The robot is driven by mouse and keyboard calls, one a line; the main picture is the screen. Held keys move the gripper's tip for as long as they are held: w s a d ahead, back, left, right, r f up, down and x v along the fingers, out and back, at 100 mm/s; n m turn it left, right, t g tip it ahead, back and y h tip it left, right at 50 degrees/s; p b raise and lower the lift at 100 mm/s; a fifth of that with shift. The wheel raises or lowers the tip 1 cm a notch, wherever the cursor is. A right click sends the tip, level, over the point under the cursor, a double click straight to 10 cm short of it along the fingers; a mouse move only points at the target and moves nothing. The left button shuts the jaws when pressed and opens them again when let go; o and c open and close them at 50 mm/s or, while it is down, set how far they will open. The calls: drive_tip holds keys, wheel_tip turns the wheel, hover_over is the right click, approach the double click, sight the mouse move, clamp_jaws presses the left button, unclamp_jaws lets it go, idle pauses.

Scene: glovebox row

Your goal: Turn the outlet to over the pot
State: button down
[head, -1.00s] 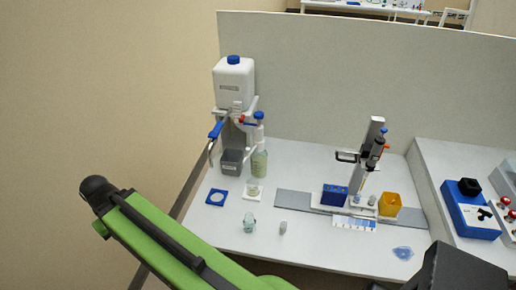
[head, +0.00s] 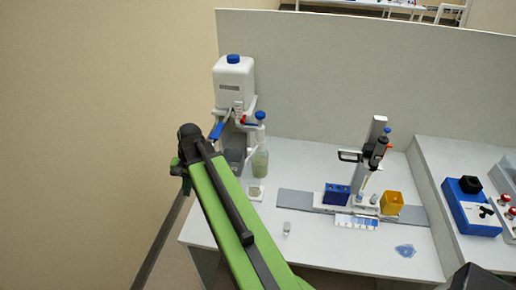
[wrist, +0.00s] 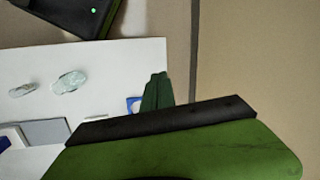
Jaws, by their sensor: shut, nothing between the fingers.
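The outlet is on the white dispenser tank at the back left in the head view; its blue arm (head: 216,131) points toward the front left. My arm hides its lower end. A grey container (head: 234,157) stands below, partly hidden by my arm. My gripper (wrist: 158,76) is shut and empty in the wrist view, over the table's edge beside the blue ring mat (wrist: 135,104), apart from the outlet.
A green-filled bottle (head: 260,160) stands right of the outlet. A stand with a blue rack (head: 336,194) and yellow bin (head: 391,203) is further right. Two clear vessels, one here (wrist: 70,82), lie leftward in the wrist view.

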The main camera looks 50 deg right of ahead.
drive_tip(key=s+d+r+m+t+p, duration=0.1)
drive_tip(key=s+d+r+m+t, duration=0.15)
drive_tip(key=s+d+m, duration=0.7)
drive_tip(key=d+r+m+t+y, duration=0.1)
drive_tip(key=d+r+m+t, duration=0.3)
drive_tip(key=d, duration=1.2)
drive_tip(key=s+d+r+m+t+p, duration=0.15)
drive_tip(key=s+d+m, duration=0.5)
drive_tip(key=d, duration=0.65)
drive_tip(key=m+g+b, duration=0.1)
drive_tip(key=m+b, duration=0.1)
drive_tip(key=b, duration=0.6)
approach(251, 154)
wheel_tip(251, 154, down, 2)
drive_tip(key=w+a, duration=0.1)
drive_tip(key=shift+w+a+f, duration=0.25)
drive_tip(key=shift+w+a, duration=0.2)
drive_tip(key=shift+w, duration=0.3)
